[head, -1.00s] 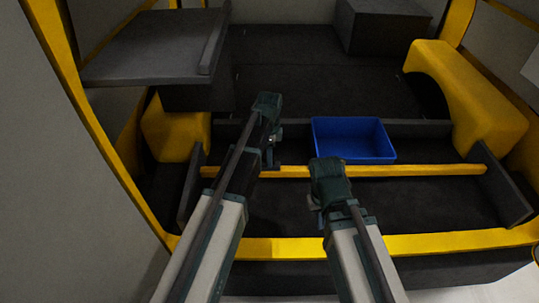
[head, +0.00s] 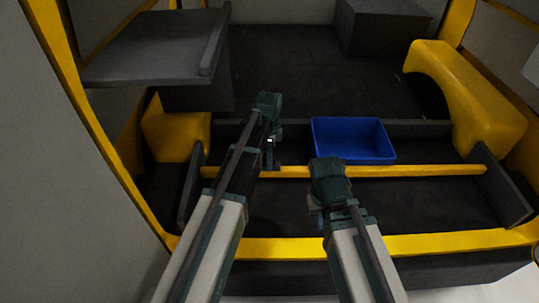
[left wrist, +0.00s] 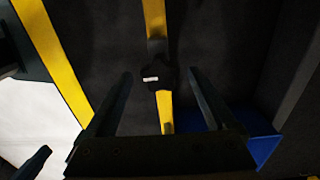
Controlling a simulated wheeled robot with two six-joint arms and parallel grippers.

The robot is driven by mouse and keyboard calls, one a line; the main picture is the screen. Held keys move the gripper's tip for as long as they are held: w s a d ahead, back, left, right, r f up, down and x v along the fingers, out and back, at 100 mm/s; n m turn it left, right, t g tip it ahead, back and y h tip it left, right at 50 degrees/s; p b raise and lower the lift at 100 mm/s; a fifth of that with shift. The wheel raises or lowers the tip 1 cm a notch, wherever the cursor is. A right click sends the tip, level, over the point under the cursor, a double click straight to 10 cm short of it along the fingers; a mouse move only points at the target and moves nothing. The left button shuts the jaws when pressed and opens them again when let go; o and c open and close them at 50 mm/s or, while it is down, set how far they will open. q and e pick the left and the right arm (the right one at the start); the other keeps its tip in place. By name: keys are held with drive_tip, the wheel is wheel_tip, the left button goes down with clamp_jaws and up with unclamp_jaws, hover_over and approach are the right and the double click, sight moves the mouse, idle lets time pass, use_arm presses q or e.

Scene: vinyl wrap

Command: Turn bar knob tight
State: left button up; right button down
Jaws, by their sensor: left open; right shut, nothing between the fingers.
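A yellow bar (head: 400,171) runs across the open cargo area in the head view. In the left wrist view the bar (left wrist: 154,20) runs down the middle of the picture. A dark knob (left wrist: 151,84) with a small white mark sits on it. My left gripper (left wrist: 160,74) is open, with one finger on each side of the knob. I cannot tell whether the fingers touch it. In the head view my left arm hides most of the knob. My right gripper (head: 314,205) is shut and empty, in front of the bar.
A blue bin (head: 352,139) stands just behind the bar, near my right arm. A yellow front rail (head: 440,241) edges the area. A dark shelf (head: 150,48) juts in at upper left, and a yellow wheel arch (head: 465,95) stands at right.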

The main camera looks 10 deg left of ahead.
use_arm(q)
wheel_tip(320, 180, up, 14)
drive_tip(key=p, duration=1.3)
drive_tip(key=shift+f, duration=0.15)
drive_tip(key=s+d+n, duration=0.2)
drive_tip(key=s+n, duration=0.2)
drive_tip(key=s, duration=0.3)
drive_tip(key=s+d+n, duration=0.3)
drive_tip(key=s+n, duration=0.1)
drive_tip(key=s, duration=0.4)
drive_tip(key=s+d+n+y, duration=0.1)
drive_tip(key=s+n, duration=0.3)
drive_tip(key=s, duration=0.4)
drive_tip(key=shift+d, duration=0.85)
drive_tip(key=shift+s, duration=0.1)
